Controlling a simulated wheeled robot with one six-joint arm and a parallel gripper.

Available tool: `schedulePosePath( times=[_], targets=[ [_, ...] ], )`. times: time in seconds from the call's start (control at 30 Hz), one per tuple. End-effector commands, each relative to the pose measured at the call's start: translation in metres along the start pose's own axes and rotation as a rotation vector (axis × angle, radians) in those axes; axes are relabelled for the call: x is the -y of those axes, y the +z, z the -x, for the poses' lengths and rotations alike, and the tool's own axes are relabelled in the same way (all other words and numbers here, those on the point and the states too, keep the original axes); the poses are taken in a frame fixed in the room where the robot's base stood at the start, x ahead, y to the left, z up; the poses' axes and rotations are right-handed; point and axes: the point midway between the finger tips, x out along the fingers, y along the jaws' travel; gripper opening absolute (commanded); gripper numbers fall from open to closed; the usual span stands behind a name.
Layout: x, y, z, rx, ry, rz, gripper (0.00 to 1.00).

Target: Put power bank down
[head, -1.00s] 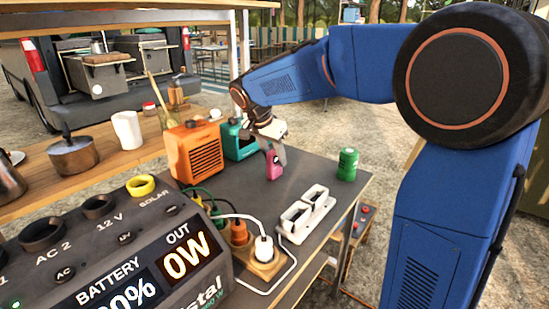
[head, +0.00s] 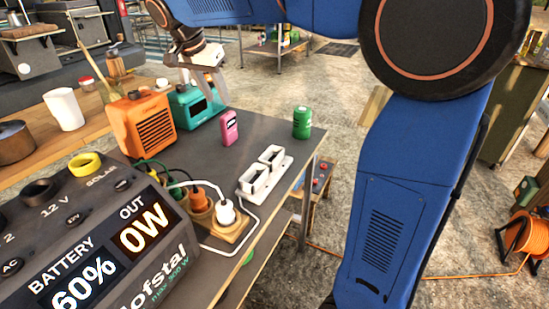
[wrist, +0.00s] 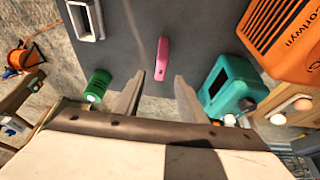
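The pink power bank (head: 229,128) stands upright on the dark grey table top, between the teal box and the green cylinder. It also shows in the wrist view (wrist: 162,58), ahead of the fingertips and apart from them. My gripper (head: 205,92) is raised above the table, behind and to the left of the power bank. In the wrist view my gripper (wrist: 158,80) has its two fingers spread with nothing between them.
An orange heater-like box (head: 143,122) and a teal box (head: 192,104) stand left of the power bank. A green cylinder (head: 302,122) stands to the right. A white double holder (head: 264,172), plugs and a power station (head: 99,240) are nearer. Table space around the power bank is clear.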

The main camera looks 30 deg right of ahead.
Motion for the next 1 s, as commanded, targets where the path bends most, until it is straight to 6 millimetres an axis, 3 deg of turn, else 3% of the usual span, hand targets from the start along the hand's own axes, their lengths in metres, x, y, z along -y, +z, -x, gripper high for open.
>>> schedulePosePath(
  times=[0.17, 0.47, 0.8, 1.0],
  targets=[
    [-0.043, 0.005, -0.003, 0.025, -0.029, 0.087, 0.37],
    [-0.148, 0.038, -0.023, 0.069, -0.130, 0.343, 0.37],
    [-0.250, 0.100, -0.062, 0.053, -0.257, 0.615, 0.37],
    [-0.295, 0.141, -0.090, 0.016, -0.323, 0.753, 0.37]
  ],
)
